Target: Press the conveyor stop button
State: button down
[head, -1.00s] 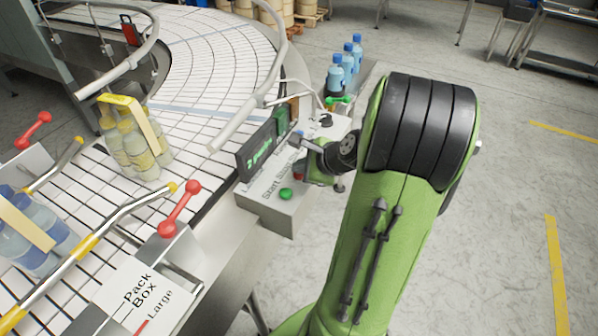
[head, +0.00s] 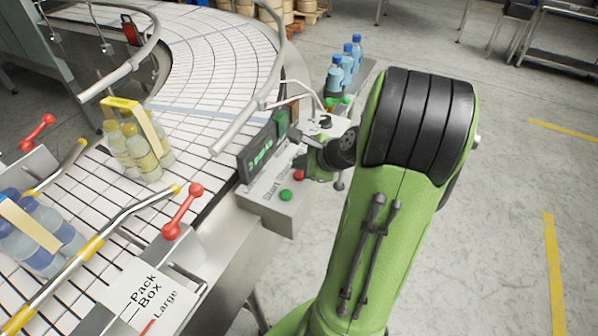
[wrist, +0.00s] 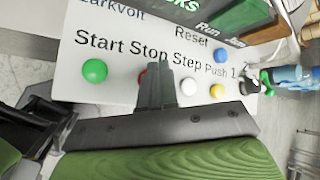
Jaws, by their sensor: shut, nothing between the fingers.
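The red stop button (head: 298,175) sits on the grey control box, right of the green start button (head: 285,195). In the wrist view, only a sliver of the stop button (wrist: 142,77) shows at the left edge of my fingers, under the word "Stop". The fingers hide the rest. My gripper (wrist: 156,68) is shut and empty, with its tips over the panel just right of the red button. Whether they touch the panel cannot be told. The green button (wrist: 95,70) is clear to the left.
White (wrist: 188,88), yellow (wrist: 217,91) and blue (wrist: 221,55) buttons sit right of my fingers. A display (head: 262,148) stands behind the buttons. The conveyor (head: 200,60) carries bottle packs (head: 135,150). Blue-capped bottles (head: 335,75) stand beyond the box.

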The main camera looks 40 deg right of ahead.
aim_at(300, 177)
notch_tip(300, 177, up, 5)
jog(key=p, duration=0.4)
jog(key=shift+r+p, duration=0.15)
jog(key=shift+p, duration=0.25)
jog(key=shift+f, duration=0.2)
jog(key=shift+a+b, duration=0.2)
jog(key=shift+b, duration=0.1)
jog(key=s+a+r+n+g+b, duration=0.1)
jog(key=a+n+g+b, duration=0.1)
jog(key=a+n, duration=0.55)
jog(key=s+a+n+g+b, duration=0.1)
jog(key=s+a+n+b, duration=0.1)
jog(key=a+n, duration=0.55)
jog(key=s+a+n+b, duration=0.3)
jog(key=s+a+n, duration=0.4)
jog(key=s+n, duration=0.4)
jog(key=shift+a+g+b, duration=0.2)
jog(key=shift+g+b, duration=0.1)
